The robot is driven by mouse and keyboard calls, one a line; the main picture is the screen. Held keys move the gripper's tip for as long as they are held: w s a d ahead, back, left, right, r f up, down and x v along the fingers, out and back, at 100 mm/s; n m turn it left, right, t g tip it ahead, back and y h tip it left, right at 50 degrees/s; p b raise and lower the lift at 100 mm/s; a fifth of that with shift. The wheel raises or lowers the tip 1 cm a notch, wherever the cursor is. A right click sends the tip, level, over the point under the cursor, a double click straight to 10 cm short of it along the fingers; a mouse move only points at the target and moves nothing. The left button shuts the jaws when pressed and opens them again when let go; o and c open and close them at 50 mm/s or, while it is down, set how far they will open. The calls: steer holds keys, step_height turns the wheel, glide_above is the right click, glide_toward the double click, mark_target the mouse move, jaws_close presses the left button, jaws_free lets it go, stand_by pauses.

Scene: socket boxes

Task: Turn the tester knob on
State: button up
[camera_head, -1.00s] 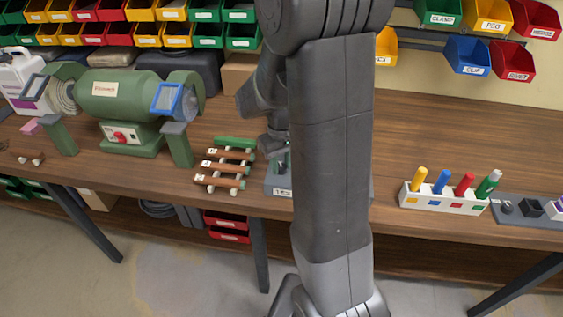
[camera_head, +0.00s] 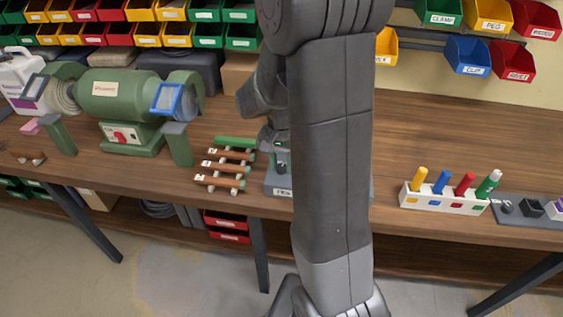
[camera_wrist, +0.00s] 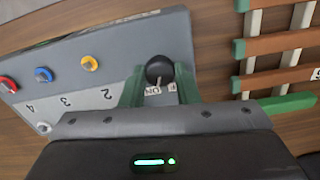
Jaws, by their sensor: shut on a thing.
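The tester (camera_wrist: 100,95) is a grey box with red, blue and yellow round sockets along one side and the numbers 4, 3 and 2 beside them. In the head view only its left part (camera_head: 278,190) shows; my arm hides the rest. Its black round knob (camera_wrist: 160,68) is at the box's right end in the wrist view, with a white mark and small ON and partly covered labels near it. My gripper (camera_wrist: 160,85) is shut on the knob, one green finger on each side. I cannot tell exactly which label the mark points to.
A rack of brown and green rods (camera_head: 222,170) lies close left of the tester. A green bench grinder (camera_head: 125,105) stands farther left. A white holder with coloured pegs (camera_head: 445,200) is to the right. The bench between my arm and that holder looks clear.

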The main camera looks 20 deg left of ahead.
mark_target(281, 166)
steer(key=shift+m, duration=0.6)
steer(key=o, duration=1)
step_height(281, 166, up, 14)
steer(key=shift+f, duration=0.1)
stand_by(0.4)
